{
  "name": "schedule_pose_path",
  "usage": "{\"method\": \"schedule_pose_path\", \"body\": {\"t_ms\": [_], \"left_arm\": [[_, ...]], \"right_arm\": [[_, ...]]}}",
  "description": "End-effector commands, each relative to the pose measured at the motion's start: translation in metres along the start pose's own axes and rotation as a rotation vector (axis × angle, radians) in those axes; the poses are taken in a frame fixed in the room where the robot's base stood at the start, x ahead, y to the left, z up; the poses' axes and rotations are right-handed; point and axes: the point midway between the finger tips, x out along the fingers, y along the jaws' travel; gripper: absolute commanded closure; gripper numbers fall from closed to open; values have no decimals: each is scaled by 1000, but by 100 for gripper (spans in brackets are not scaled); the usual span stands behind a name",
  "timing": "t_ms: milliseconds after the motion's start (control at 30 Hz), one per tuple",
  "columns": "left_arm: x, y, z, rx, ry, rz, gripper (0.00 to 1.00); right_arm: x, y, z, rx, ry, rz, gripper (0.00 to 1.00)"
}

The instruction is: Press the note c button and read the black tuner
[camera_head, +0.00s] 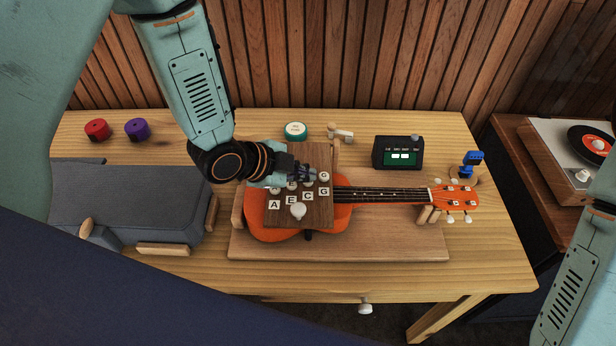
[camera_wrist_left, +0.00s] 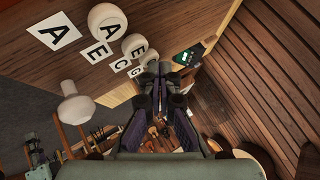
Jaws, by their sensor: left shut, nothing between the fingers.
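The wooden button board (camera_head: 310,215) lies over the orange ukulele (camera_head: 345,195) and carries white round buttons and tiles lettered A, E, C, G. The C tile (camera_head: 308,196) is visible; the C button behind it is mostly hidden by my left gripper (camera_head: 310,174). That gripper is shut and empty, its tips at the C and G end of the row; I cannot tell whether they touch a button. In the left wrist view the fingertips (camera_wrist_left: 157,70) cover that end. The black tuner (camera_head: 377,153) stands behind the neck, its green screen lit with white blocks; its small text is unreadable.
A white knob (camera_head: 298,211) stands at the board's front. A green-rimmed round tin (camera_head: 296,130) and blue clip (camera_head: 472,158) are behind the ukulele. A grey case (camera_head: 120,190), red (camera_head: 97,129) and purple (camera_head: 137,128) pieces sit left. The table's front strip is clear.

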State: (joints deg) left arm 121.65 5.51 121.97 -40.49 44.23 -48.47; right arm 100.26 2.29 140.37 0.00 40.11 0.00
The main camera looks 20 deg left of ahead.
Motion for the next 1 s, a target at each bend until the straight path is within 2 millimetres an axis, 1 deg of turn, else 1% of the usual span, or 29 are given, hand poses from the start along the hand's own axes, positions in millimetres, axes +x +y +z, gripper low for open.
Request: {"method": "schedule_pose_path", "body": {"t_ms": [33, 233, 667, 1000], "left_arm": [[-3, -2, -2, 0, 0, 1, 100], [-10, -8, -8, 0, 0, 0, 100], [-12, -9, -9, 0, 0, 0, 100], [-32, -24, -24, 0, 1, -1, 100]], "right_arm": [[-4, 0, 0, 0, 0, 0, 100], [-14, 0, 0, 0, 0, 0, 100], [-16, 0, 0, 0, 0, 0, 100], [-41, 0, 0, 0, 0, 0, 100]]}}
